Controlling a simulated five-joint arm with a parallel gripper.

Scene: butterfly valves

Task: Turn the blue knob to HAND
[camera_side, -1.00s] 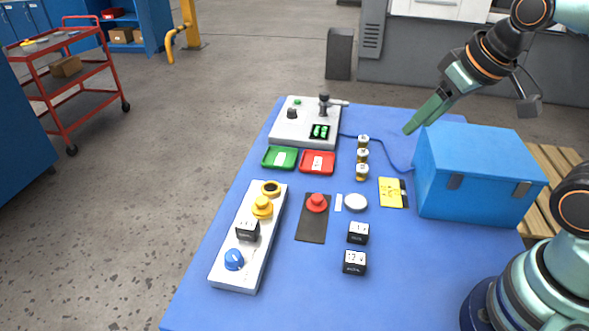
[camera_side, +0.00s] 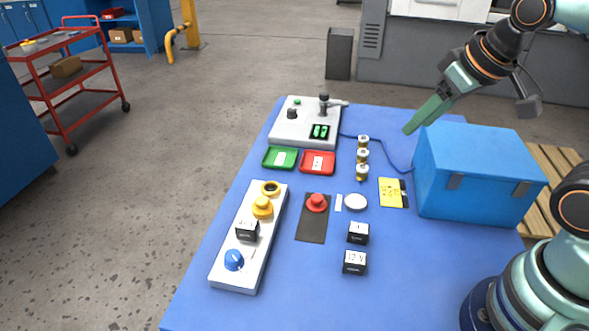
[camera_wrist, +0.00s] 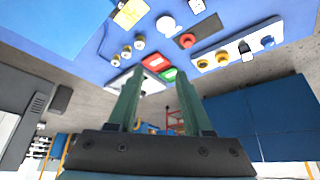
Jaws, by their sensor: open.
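The blue knob (camera_side: 234,259) sits at the near end of a white panel (camera_side: 227,276) on the left of the blue table. The blue knob also shows at the upper right of the wrist view (camera_wrist: 267,42). Its HAND mark is too small to read. My gripper (camera_side: 408,131) is high at the upper right, above the table near the blue box, far from the knob. In the wrist view its two green fingers (camera_wrist: 157,95) stand apart with nothing between them.
The white panel also carries a black-and-white block (camera_side: 247,230), a yellow button (camera_side: 262,207) and a yellow ring (camera_side: 271,188). A red button (camera_side: 317,203) stands on a dark plate. A large blue box (camera_side: 478,172) stands at right. Small cubes (camera_side: 355,262) sit at the front.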

